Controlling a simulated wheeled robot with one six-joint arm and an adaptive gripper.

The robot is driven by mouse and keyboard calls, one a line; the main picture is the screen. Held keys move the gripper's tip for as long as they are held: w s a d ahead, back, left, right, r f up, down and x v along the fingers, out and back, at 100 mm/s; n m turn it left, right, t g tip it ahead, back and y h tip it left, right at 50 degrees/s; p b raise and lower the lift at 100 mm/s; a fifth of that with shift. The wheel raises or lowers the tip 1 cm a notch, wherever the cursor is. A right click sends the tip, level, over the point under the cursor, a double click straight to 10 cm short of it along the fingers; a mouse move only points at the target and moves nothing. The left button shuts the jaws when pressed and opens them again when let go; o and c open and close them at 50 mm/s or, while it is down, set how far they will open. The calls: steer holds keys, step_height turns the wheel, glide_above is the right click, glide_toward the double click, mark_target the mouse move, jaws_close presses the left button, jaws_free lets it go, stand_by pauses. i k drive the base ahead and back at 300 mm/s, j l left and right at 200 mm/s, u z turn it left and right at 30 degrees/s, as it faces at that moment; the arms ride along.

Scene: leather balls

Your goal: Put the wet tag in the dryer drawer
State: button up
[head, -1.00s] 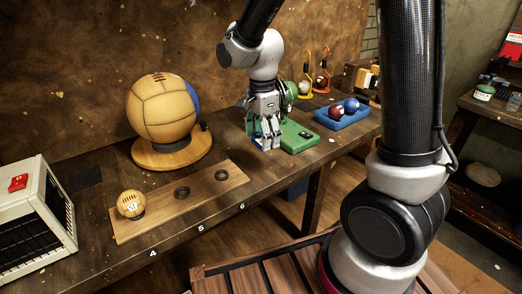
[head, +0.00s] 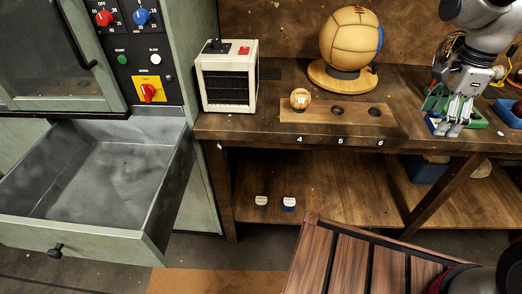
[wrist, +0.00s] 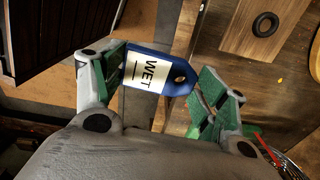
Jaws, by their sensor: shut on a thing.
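The wet tag (wrist: 150,72) is blue with a white label reading WET and a hole at one end. In the wrist view it sits between the green-padded fingers of my gripper (wrist: 163,88), which is shut on it. In the head view my gripper (head: 455,118) is at the right, over the bench by the green tray; I cannot clearly make out the tag there. The dryer drawer (head: 75,237) is pulled out at the far left, below the dryer's control panel. Its visible grey inside is empty.
Between gripper and drawer, the bench (head: 235,125) carries a cream heater-like box (head: 228,85), a large leather ball (head: 349,40) on a stand and a holed wooden board (head: 345,110) with a small ball. A slatted wooden surface (head: 340,265) is in front.

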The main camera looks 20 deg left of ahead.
mark_target(108, 197)
steer(key=k+u, duration=0.15)
steer(key=u, duration=1.35)
steer(key=i+l+u, duration=0.15)
steer(key=u, duration=0.3)
steer(key=i+l+u, duration=0.2)
steer(key=u, duration=0.25)
steer(key=i+l+u, duration=0.2)
steer(key=u, duration=0.25)
steer(key=l, duration=0.25)
steer(key=i+l, duration=0.15)
steer(key=l, duration=0.1)
